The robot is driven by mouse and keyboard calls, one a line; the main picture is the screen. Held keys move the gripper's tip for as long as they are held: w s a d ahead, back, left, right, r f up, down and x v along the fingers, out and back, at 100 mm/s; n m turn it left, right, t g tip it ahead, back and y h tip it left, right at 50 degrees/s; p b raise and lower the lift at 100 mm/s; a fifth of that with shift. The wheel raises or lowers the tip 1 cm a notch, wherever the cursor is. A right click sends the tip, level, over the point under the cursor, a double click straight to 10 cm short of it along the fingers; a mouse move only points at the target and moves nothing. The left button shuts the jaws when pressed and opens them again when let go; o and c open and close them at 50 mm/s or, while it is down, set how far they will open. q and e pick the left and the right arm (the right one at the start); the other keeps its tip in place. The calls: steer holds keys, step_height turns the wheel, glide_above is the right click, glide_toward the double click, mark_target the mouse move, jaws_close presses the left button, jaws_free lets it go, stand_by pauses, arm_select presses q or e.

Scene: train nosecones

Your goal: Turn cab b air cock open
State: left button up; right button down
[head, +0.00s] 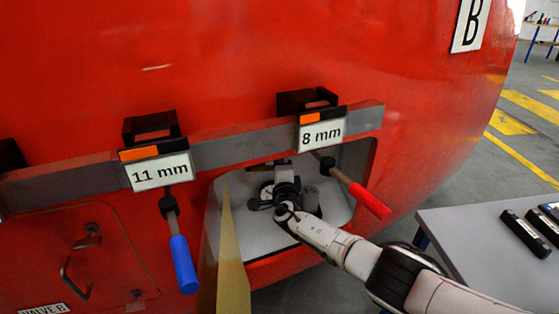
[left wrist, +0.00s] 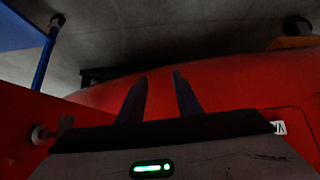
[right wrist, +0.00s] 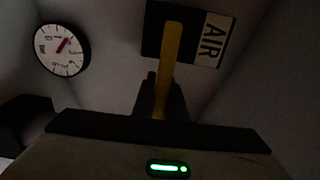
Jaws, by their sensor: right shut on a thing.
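The air cock has a yellow lever (right wrist: 172,48) in front of a dark block, beside a white "AIR" label (right wrist: 212,38) in the right wrist view. My right gripper (right wrist: 162,80) is shut on the lever, which stands nearly upright in that view. In the head view my right gripper (head: 285,192) reaches into the open recess (head: 335,205) of the red nosecone and hides the cock. My left gripper (left wrist: 160,76) is open and empty in the left wrist view, near a red surface; the head view does not show it.
A round gauge (right wrist: 62,50) with a red needle is close to the right gripper. A red-handled tool (head: 369,200) and a blue-handled tool (head: 183,264) hang from the bumper bar. A yellowish panel (head: 233,270) stands at the recess's left edge. A grey table (head: 460,225) is at right.

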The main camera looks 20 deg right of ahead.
steer(key=c, duration=1.8)
jaws_free()
steer(key=shift+o, duration=0.2)
steer(key=p+v, duration=0.2)
steer(key=v, duration=0.8)
steer(key=shift+s+p, duration=0.15)
steer(key=shift+p, duration=0.25)
